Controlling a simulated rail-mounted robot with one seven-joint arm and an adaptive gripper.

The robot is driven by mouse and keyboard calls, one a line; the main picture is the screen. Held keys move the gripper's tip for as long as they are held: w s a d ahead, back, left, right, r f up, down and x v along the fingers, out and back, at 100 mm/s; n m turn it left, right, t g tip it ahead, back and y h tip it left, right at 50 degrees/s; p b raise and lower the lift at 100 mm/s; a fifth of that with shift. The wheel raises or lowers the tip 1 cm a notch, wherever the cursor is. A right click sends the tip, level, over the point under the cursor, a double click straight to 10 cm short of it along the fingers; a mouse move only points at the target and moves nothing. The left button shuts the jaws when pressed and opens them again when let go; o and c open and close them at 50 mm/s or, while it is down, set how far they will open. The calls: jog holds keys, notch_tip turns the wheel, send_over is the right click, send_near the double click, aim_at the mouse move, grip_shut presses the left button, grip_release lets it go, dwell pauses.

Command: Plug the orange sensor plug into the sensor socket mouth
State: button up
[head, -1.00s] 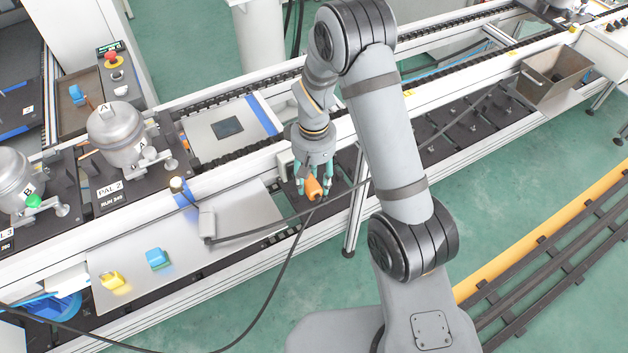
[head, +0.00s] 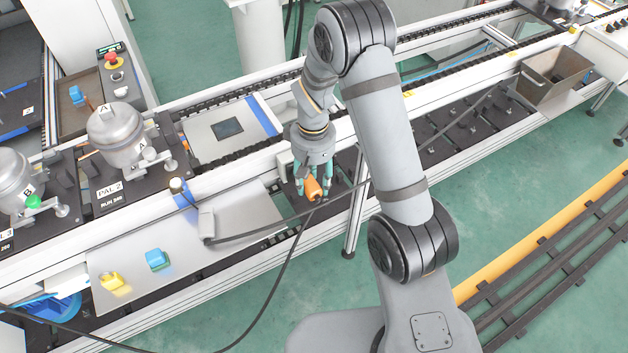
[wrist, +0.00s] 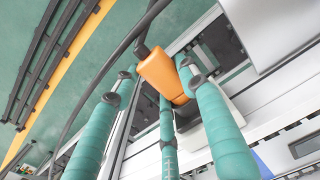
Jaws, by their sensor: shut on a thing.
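The orange sensor plug (head: 313,188) is held between the teal fingers of my gripper (head: 312,182), in front of the conveyor's side rail. A black cable runs from it. In the wrist view the plug (wrist: 160,74) sits tilted among the fingertips of my gripper (wrist: 155,88), its cable end toward the top. A small pale box (head: 285,162) on the rail, just left of my gripper, may be the sensor socket. Its mouth does not show. I cannot tell whether the plug touches anything beyond the fingers.
A compressor marked A (head: 118,132) stands on a pallet. Black cables cross in front of the rail.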

jog(key=shift+w+a+r, duration=0.2)
jog(key=shift+w+a, duration=0.05)
jog(key=shift+w, duration=0.2)
jog(key=shift+w+a+r, duration=0.15)
jog(key=shift+w+a, duration=0.05)
jog(key=shift+w, duration=0.2)
jog(key=shift+s+d+f+b, duration=0.25)
jog(key=shift+s+b, duration=0.15)
jog(key=shift+s, duration=0.15)
jog(key=shift+s+d+f+b, duration=0.1)
jog(key=shift+s+d+b, duration=0.1)
jog(key=shift+s+b, duration=0.25)
jog(key=shift+s+d+b, duration=0.2)
jog(key=shift+s+d, duration=0.1)
jog(key=shift+s, duration=0.35)
jog(key=shift+s+d+b, duration=0.15)
jog(key=shift+s+d, duration=0.15)
jog(key=shift+s, duration=0.4)
jog(key=shift+s+d+b, duration=0.2)
jog(key=shift+s+d, duration=0.1)
jog(key=shift+s, duration=0.35)
